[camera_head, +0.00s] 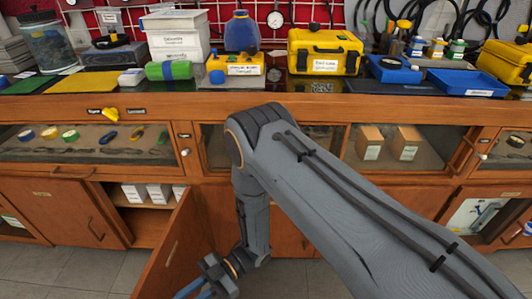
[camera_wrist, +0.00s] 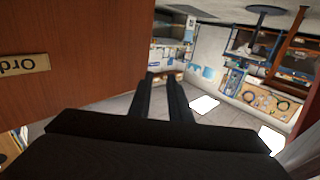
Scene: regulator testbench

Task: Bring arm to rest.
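My arm reaches out over the floor in front of the cabinet in the head view, bent at the elbow, with its forearm hanging down. The gap is empty. A wooden panel with an upside-down label (camera_wrist: 24,64) fills the upper left of the wrist view, close to the fingers.
The bench top above holds a yellow case (camera_head: 325,52), a blue tray (camera_head: 466,82), a green cylinder (camera_head: 168,70) and a glass jar (camera_head: 47,42). White boxes (camera_head: 158,193) stand in the open lower compartment. Tiled floor (camera_head: 50,266) is clear at lower left.

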